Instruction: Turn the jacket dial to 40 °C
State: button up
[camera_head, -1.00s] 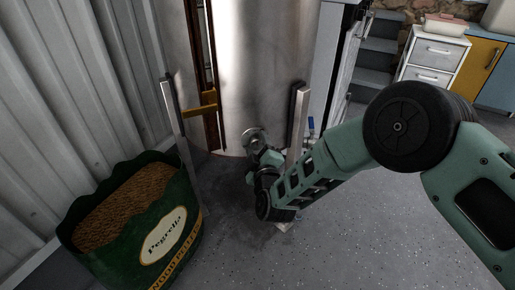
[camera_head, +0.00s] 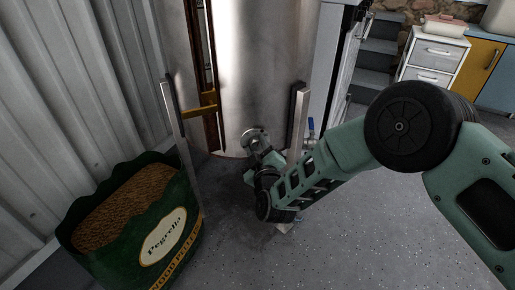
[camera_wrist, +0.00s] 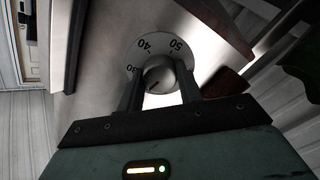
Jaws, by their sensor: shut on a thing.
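The jacket dial (camera_wrist: 160,74) is a round metal knob on a pale scale plate (camera_wrist: 147,46) marked 30, 40 and 50. In the wrist view the 40 stands above the knob, slightly left, with 30 at left and 50 at upper right. A small reddish mark on the knob's face seems to point to the lower left. My gripper (camera_wrist: 159,80) has one finger on each side of the knob and is shut on it. In the head view my gripper (camera_head: 257,146) is low against the metal tank (camera_head: 255,70); the scale is hidden there.
A green sack of wood pellets (camera_head: 185,215) stands left of my gripper, by the corrugated wall. Metal legs (camera_head: 298,120) flank the tank. A drawer cabinet (camera_head: 435,55) and steps stand at the back right. The floor in front is clear.

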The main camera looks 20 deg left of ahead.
jog(key=m, duration=0.5)
jog(key=shift+m+b, duration=0.3)
jog(key=shift+b, duration=0.05)
jog(key=m+b, duration=0.1)
jog(key=m, duration=0.4)
jog(key=m+b, duration=0.1)
jog(key=m, duration=0.4)
jog(key=shift+d+f+m, duration=0.1)
jog(key=shift+m, duration=0.3)
jog(key=m+b, duration=0.1)
jog(key=m, duration=0.3)
jog(key=shift+m, duration=0.3)
jog(key=o, duration=1)
jog(key=p+v, duration=0.3)
jog(key=v, duration=1.4)
jog(key=shift+s+d, duration=0.1)
jog(key=shift+s, duration=0.1)
